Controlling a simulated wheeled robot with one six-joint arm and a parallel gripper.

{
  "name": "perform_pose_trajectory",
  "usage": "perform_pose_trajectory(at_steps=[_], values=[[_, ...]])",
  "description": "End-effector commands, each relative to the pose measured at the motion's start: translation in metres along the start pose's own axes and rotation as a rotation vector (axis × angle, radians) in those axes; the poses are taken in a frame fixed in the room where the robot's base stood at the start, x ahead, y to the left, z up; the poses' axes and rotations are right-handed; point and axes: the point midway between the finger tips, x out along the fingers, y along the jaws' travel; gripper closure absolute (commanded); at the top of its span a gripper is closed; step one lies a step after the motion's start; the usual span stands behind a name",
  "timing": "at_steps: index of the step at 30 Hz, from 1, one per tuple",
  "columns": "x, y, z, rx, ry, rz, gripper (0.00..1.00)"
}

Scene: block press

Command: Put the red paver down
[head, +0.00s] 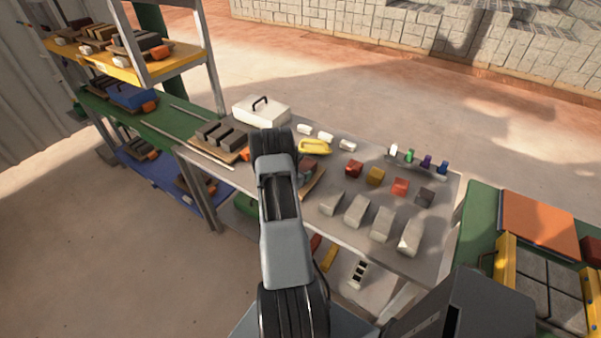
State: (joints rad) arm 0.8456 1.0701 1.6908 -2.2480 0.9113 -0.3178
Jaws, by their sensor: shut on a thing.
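My arm reaches from the bottom of the head view over the grey table (335,220), and its links hide my gripper and whatever is in its jaws. A dark reddish block (308,165) shows partly just right of my arm, above a brown board (314,184). I cannot tell whether it is held or resting. A dark red block (354,168) and a brighter red block (400,187) stand on the table further right, apart from my arm.
A mustard block (376,176), a dark grey block (425,197) and several light grey blocks (357,210) stand on the table. A yellow tool (314,146) and a white case (261,110) lie behind. Shelves (170,66) stand left; a green bench (482,214) stands right.

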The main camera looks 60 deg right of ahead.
Motion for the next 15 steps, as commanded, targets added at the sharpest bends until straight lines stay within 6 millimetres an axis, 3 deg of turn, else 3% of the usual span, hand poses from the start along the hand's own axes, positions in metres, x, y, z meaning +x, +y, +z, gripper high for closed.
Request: perform_pose_trajectory(at_steps=[14, 15], values=[[0.002, 0.0009, -0.0017, 0.002, -0.006, 0.001, 0.9], [0.0014, 0.0002, -0.0031, 0.0, -0.001, 0.0, 0.33]])
